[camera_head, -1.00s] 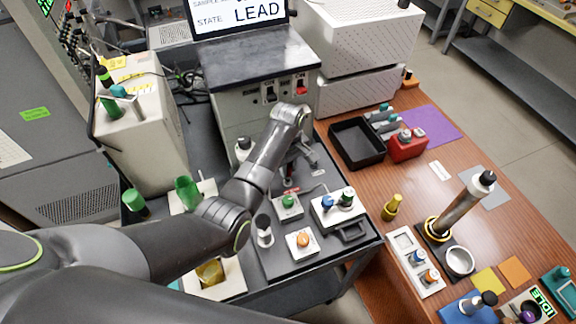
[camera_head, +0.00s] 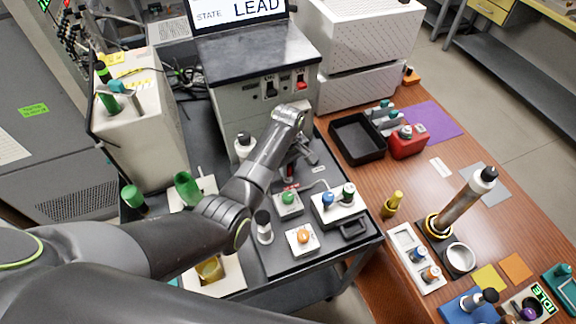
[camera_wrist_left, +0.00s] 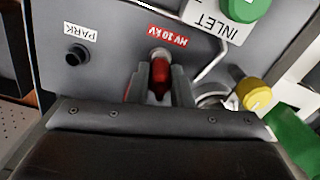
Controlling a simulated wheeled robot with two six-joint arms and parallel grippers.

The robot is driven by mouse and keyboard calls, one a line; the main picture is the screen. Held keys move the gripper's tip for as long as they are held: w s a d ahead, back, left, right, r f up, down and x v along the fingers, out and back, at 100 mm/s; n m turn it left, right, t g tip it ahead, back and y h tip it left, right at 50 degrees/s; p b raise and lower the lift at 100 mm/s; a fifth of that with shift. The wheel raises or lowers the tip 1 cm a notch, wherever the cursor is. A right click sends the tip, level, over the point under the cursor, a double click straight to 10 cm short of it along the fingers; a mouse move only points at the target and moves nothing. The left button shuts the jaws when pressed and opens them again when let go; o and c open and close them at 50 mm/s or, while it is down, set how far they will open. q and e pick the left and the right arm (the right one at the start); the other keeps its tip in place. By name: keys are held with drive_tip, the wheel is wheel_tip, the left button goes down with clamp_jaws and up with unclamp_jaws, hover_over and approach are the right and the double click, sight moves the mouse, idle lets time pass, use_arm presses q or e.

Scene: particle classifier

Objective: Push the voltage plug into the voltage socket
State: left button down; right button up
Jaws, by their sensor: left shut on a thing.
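The voltage plug (camera_wrist_left: 158,83) is red and sits between the fingers of my left gripper (camera_wrist_left: 160,88), which is shut on it. Its far end meets a pale round fitting, the voltage socket (camera_wrist_left: 160,55), beside the red HV 10 kV label (camera_wrist_left: 167,36). How deep the plug is in the socket cannot be told. In the head view my left gripper (camera_head: 290,172) is low over the cart in front of the grey cabinet; my wrist partly hides it. My right gripper is not in view.
A PARK post (camera_wrist_left: 75,55) stands left of the plug in the wrist view. The INLET block with a green knob (camera_wrist_left: 246,8) and a yellow knob (camera_wrist_left: 254,94) are to the right. The grey cabinet (camera_head: 238,128) rises behind my gripper in the head view.

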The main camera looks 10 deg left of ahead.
use_arm(q)
drive_tip(key=shift+s+f, duration=0.1)
drive_tip(key=shift+f, duration=0.35)
drive_tip(key=c, duration=1.2)
unclamp_jaws()
wheel_tip(320, 180, up, 12)
drive_tip(key=b, duration=0.2)
wheel_tip(320, 180, up, 5)
drive_tip(key=p, duration=0.6)
hover_over(288, 166)
drive_tip(key=shift+r, duration=0.2)
